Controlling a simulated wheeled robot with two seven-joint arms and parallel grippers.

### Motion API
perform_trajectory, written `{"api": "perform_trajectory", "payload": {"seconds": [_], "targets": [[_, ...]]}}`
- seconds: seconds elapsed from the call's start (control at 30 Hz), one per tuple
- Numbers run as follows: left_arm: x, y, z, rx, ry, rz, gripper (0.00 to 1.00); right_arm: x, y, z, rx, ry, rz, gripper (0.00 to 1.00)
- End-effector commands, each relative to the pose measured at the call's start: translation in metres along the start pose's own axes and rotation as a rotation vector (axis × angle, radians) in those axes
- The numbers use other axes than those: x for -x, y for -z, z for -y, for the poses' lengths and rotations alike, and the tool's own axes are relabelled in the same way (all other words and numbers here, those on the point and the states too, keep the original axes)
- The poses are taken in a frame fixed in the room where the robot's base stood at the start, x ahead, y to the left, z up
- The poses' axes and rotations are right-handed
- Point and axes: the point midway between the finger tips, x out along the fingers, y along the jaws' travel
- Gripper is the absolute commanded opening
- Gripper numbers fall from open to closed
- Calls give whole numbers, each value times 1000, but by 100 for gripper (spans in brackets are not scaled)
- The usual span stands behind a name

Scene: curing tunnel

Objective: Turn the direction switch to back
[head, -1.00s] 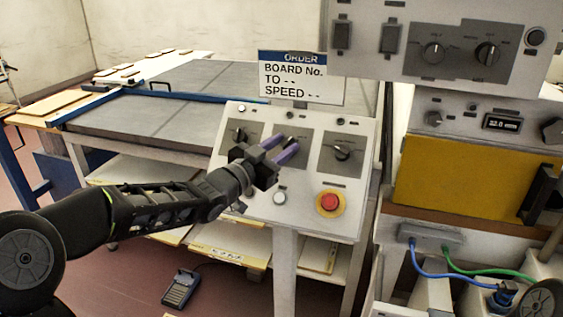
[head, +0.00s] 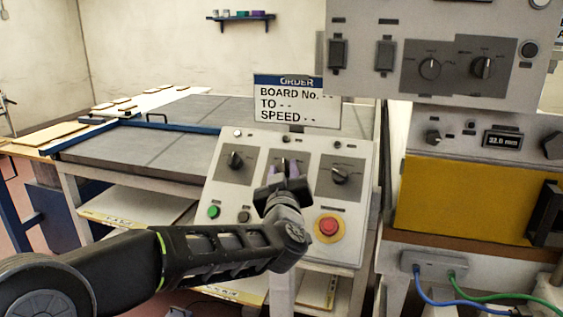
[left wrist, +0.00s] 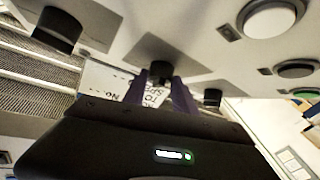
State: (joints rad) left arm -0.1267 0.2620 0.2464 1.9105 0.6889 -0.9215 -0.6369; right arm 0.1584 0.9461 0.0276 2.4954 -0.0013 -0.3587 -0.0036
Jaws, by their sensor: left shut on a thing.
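The grey control panel (head: 226,225) has three black rotary knobs in a row. My left gripper (head: 285,177), with purple fingers, is at the middle knob (head: 283,162) and shut on it. In the left wrist view this middle knob (left wrist: 160,71) shows at the tips of the purple fingers (left wrist: 163,92). The left knob (head: 235,160) and right knob (head: 340,174) are untouched by the gripper. The panel's lettering is too small to read, so I cannot tell the knob's marked position. My right gripper is not in view.
A red emergency button (head: 328,226) sits right of my gripper, and a green button (head: 214,212) to its left. An order sign (head: 297,101) stands behind the panel. A second panel (head: 430,65) overhangs at the upper right. A grey-topped table (head: 150,135) lies behind.

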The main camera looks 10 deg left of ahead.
Motion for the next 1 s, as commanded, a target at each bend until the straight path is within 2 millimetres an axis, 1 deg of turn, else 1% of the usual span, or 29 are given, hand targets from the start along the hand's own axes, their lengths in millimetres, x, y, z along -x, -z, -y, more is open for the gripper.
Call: {"api": "perform_trajectory", "payload": {"seconds": [0.03,0.3,0.5,0.7,1.0], "targets": [[0,4,-6,30,30,2,0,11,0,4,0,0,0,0],[-1,4,-9,189,227,-14,0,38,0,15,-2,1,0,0],[-2,4,-10,284,345,-25,0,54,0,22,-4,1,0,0],[-2,3,-10,345,419,-31,0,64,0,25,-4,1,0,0],[-2,2,-9,374,454,-36,0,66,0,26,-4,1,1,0]]}}
